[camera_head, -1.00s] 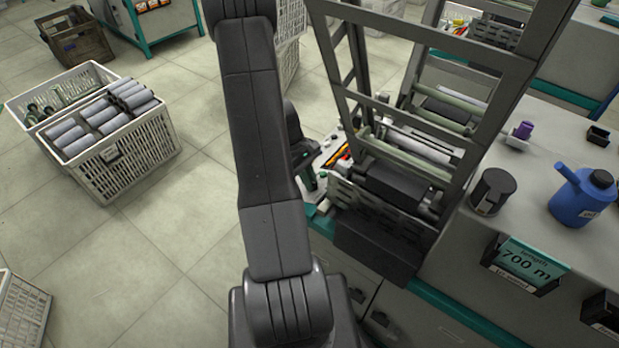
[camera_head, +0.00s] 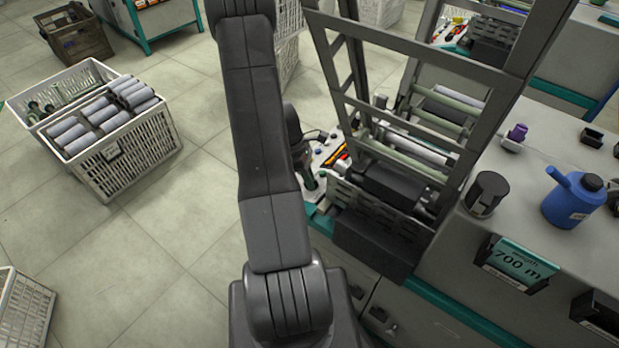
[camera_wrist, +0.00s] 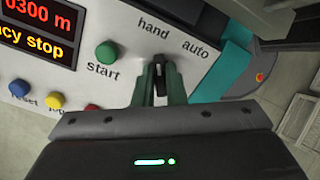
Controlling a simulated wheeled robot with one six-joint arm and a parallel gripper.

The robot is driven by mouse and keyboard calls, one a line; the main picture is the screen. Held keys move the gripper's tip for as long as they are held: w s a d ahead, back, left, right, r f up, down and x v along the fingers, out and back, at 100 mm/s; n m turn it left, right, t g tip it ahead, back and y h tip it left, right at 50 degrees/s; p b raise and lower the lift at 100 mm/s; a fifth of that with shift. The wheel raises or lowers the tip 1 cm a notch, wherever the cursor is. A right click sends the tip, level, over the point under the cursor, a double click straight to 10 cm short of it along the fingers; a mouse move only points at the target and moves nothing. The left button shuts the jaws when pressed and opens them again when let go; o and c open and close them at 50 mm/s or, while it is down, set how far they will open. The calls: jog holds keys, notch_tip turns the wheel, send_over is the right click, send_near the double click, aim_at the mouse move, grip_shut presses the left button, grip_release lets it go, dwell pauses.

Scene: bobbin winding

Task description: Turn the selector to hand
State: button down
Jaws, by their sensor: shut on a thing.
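The selector (camera_wrist: 159,80) is a small black knob on the pale control panel (camera_wrist: 110,20), seen in the wrist view. My gripper (camera_wrist: 160,70) is shut on it, with one green finger on each side. The knob's upper end points up the picture, roughly towards the "hand" label (camera_wrist: 153,27). The "auto" label (camera_wrist: 195,48) is to its upper right. The fingers hide the lower part of the knob. In the head view my arm hides most of the gripper, and the selector cannot be made out there.
A green start button (camera_wrist: 107,52) is just left of the fingers; blue, yellow and red buttons are farther lower left. A display (camera_wrist: 38,25) is at the upper left. In the head view, the machine's grey frame (camera_head: 345,100) stands close right of my arm.

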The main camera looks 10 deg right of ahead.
dwell(0.3)
jog(key=c, duration=1.5)
grip_release()
jog(key=v, duration=1.4)
jog(key=x, duration=1.4)
